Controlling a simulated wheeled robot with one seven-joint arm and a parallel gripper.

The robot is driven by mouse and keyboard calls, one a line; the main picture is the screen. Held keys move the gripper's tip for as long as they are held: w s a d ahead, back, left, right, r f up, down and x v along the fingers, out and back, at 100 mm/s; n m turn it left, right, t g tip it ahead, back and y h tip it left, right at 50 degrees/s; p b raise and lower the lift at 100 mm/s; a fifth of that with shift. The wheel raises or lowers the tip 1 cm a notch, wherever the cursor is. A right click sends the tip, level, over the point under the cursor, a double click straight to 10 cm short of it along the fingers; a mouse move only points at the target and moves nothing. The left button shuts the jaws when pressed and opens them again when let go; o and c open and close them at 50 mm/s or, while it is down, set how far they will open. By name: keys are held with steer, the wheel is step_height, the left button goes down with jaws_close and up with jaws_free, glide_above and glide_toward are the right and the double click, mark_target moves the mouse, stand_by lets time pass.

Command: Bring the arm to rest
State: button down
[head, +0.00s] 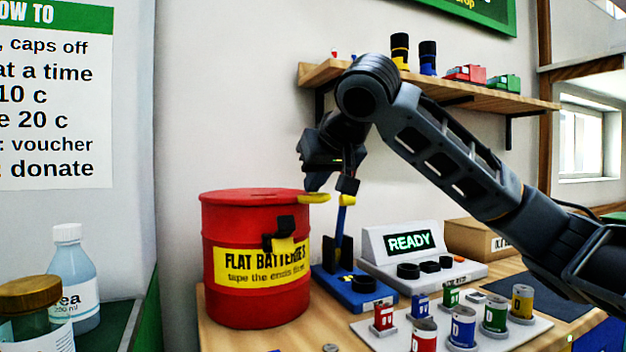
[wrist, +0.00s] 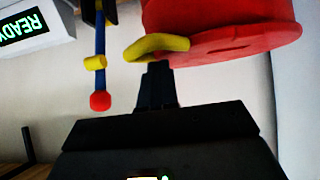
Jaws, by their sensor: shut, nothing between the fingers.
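My arm reaches in from the right in the head view and bends down at its elbow. My gripper (head: 318,186) hangs over the right rim of the red battery drum (head: 228,240). It is shut and empty. In the wrist view its dark fingers (wrist: 157,80) are together, with their tips close to a curved yellow piece (wrist: 157,45) by the drum's rim. I cannot tell whether they touch. A blue post (wrist: 100,35) with a yellow band and red tip stands beside the gripper; its top is hidden in the head view.
A console (head: 425,255) reading READY stands behind a white tray (head: 510,337) of several coloured batteries. A wooden shelf (head: 450,92) with small items is on the wall above. A bottle (head: 72,285) and jar (head: 32,305) stand at the left.

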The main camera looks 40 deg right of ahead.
steer(key=v, duration=0.7)
steer(key=shift+p, duration=0.35)
steer(key=shift+r, duration=0.15)
